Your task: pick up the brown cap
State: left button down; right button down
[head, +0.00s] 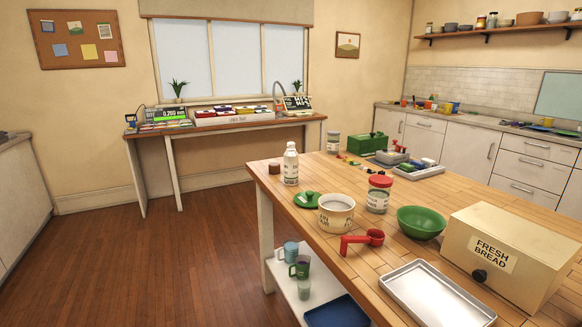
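A small brown cap (274,168) sits on the wooden table (390,252) near its far left edge. A white bottle (291,168) with a printed label stands upright just to the right of the cap. A green lid (307,199) with a knob lies in front of the bottle. Neither of my grippers shows in the head view.
A white crock (336,213), a red measuring scoop (362,241), a red-lidded jar (379,194), a green bowl (421,222), a bread box (512,257) and a metal tray (437,294) crowd the table's front. Mugs stand on the lower shelf (318,292). The floor at left is clear.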

aim_at(274, 169)
jog(key=i+j+z, duration=0.35)
jog(key=i+j, duration=0.25)
jog(key=i+j+z, duration=0.2)
jog(key=i+j, duration=0.15)
jog(key=i+j+z, duration=0.2)
jog(key=j, duration=0.2)
jog(key=i+j+z, duration=0.15)
jog(key=i+j, duration=0.15)
jog(key=i+j+z, duration=0.2)
jog(key=j, duration=0.35)
jog(key=i+j+z, duration=0.2)
jog(key=j, duration=0.3)
jog(key=i+j+z, duration=0.2)
jog(key=j, duration=0.3)
jog(key=k, duration=0.05)
